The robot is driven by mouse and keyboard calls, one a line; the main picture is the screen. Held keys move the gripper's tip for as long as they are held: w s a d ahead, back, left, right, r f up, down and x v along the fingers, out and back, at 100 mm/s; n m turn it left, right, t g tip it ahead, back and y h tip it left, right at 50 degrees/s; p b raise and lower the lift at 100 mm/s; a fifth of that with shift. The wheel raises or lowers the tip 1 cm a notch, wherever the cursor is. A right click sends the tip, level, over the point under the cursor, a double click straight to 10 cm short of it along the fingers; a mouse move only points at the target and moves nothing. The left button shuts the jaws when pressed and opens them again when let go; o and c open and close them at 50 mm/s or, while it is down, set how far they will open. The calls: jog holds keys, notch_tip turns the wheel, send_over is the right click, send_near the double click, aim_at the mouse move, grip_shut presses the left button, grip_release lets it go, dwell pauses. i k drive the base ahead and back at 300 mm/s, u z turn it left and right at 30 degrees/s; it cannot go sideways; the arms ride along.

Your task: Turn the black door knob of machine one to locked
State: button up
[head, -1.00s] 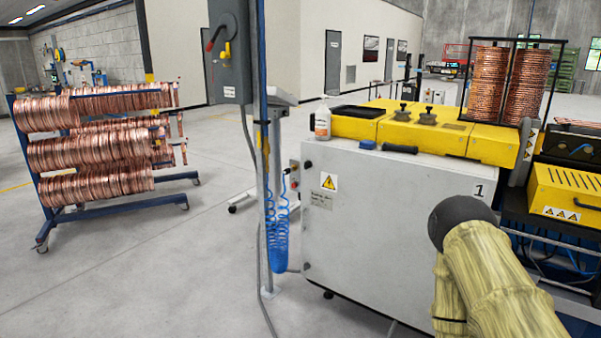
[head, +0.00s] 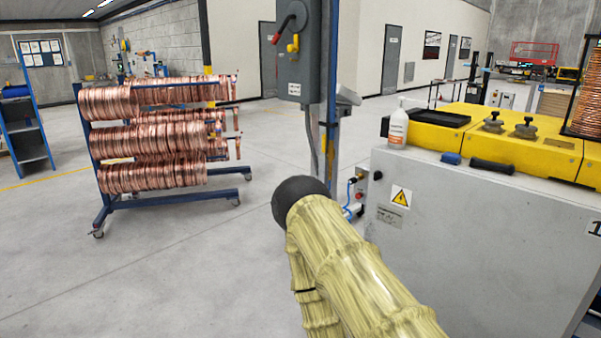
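Machine one (head: 480,262) is a light grey cabinet with a yellow top at the right, and the label "1" (head: 596,229) is cut by the right edge. A small black round fitting (head: 378,175) sits near the upper left edge of its front face. It may be the door knob, but it is too small to tell its setting. My arm, in a yellowish sleeve with a dark rounded end, reaches up across the middle and hides the cabinet's lower left part. My gripper is not visible.
A blue rack with copper coils (head: 150,140) stands at the left. A grey switch box (head: 306,50) hangs on a post left of the machine. A white bottle (head: 398,125) and a black-handled tool (head: 492,166) are on the machine top. Floor between rack and machine is open.

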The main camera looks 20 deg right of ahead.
aim_at(378, 175)
jog(key=u, duration=0.25)
jog(key=i, duration=0.65)
jog(key=z, duration=0.55)
jog(key=i, duration=0.75)
jog(key=z, duration=0.85)
